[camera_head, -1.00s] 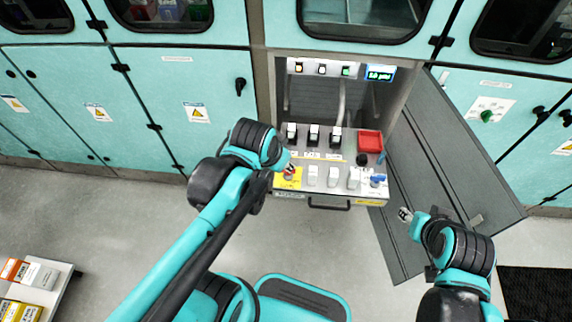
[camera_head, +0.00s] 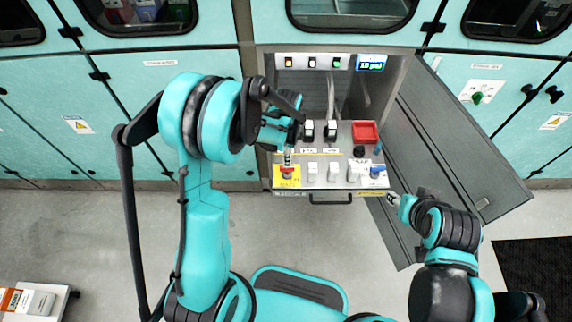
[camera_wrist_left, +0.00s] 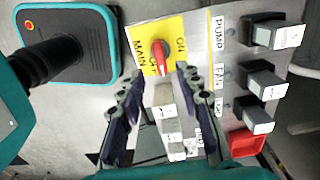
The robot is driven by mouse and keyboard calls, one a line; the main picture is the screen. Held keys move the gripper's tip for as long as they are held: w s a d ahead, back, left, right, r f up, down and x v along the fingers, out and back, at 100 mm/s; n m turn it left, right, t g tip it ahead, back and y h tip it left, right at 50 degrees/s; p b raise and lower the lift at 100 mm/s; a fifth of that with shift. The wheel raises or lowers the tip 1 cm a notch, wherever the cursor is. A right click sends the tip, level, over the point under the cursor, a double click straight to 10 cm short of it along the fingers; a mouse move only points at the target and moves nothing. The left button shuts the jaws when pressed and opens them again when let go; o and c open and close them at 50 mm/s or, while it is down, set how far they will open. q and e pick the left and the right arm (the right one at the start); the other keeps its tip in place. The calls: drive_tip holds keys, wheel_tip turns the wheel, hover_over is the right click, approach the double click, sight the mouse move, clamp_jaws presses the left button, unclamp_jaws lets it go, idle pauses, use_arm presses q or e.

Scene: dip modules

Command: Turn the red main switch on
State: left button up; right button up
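The red main switch (camera_head: 288,172) sits on a yellow plate at the left front of the pulled-out panel (camera_head: 325,185). In the left wrist view the red knob (camera_wrist_left: 160,57) stands between the words MAIN, OFF and ON, its long handle lying near OFF. My left gripper (camera_head: 288,156) is over the switch from behind. In the wrist view its two dark fingers (camera_wrist_left: 158,78) are spread, with the knob between and just beyond their tips; I see no grip on it. My right gripper (camera_head: 392,198) is beside the panel's right front corner, too small to judge.
Black switches (camera_head: 331,130), white switches (camera_head: 335,171), a red tray (camera_head: 365,132) and a blue-handled part (camera_head: 377,170) share the panel. An open grey door (camera_head: 450,150) stands at the right. A small display (camera_head: 370,62) is lit above.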

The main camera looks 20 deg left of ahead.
sight(287, 171)
use_arm(q)
wheel_tip(287, 171, down, 7)
drive_tip(key=shift+r+b, duration=0.2)
drive_tip(key=shift+b, duration=0.85)
drive_tip(key=shift+c, duration=0.2)
clamp_jaws()
